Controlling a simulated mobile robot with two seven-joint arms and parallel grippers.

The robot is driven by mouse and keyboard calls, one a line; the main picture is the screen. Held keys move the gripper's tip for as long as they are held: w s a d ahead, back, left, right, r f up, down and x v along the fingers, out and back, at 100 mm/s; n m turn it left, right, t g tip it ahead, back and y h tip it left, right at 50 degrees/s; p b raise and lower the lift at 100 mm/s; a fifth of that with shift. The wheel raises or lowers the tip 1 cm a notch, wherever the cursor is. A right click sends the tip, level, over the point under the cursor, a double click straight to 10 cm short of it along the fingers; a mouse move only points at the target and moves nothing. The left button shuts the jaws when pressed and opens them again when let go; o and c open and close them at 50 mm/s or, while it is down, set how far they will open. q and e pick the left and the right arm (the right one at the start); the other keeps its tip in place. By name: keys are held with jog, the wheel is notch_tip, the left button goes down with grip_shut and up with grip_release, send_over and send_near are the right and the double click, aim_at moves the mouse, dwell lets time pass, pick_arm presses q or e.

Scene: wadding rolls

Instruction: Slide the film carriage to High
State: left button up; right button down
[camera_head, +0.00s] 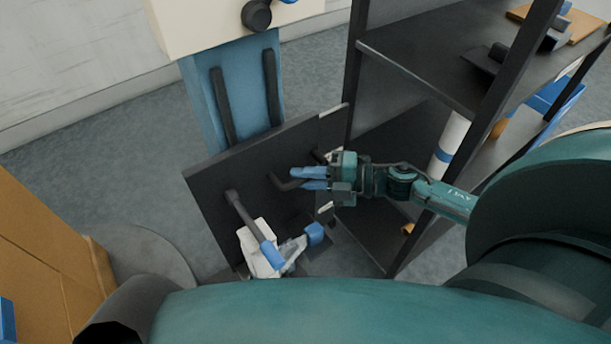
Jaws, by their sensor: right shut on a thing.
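A dark upright panel (225,168) stands below the blue column. A dark bracket-like handle (283,184) sticks out from the panel; it looks like part of the film carriage, but I cannot tell for sure. My right gripper (304,178) reaches in from the right. Its blue fingers are shut on this handle, and they hide part of it. No High mark can be read. My left gripper is not in view.
A dark shelf rack (410,68) stands close on the right, holding a white roll (452,136) with a blue band. An orange-brown box (45,245) is at left.

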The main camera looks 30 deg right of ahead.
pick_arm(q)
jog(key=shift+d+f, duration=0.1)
pick_arm(e)
jog(key=shift+w+r, duration=0.15)
jog(key=shift+r, duration=0.3)
jog(key=c, duration=1.4)
grip_release()
jog(key=shift+o, duration=0.2)
jog(key=shift+f, duration=0.15)
jog(key=shift+s+d, duration=0.1)
jog(key=shift+s, duration=0.1)
jog(key=shift+s+d, duration=0.15)
jog(key=shift+d, duration=0.05)
pick_arm(q)
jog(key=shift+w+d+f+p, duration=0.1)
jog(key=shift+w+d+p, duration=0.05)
jog(key=shift+p, duration=0.2)
pick_arm(e)
jog(key=v, duration=1.2)
jog(key=shift+s+d, duration=0.15)
jog(key=shift+d, duration=0.05)
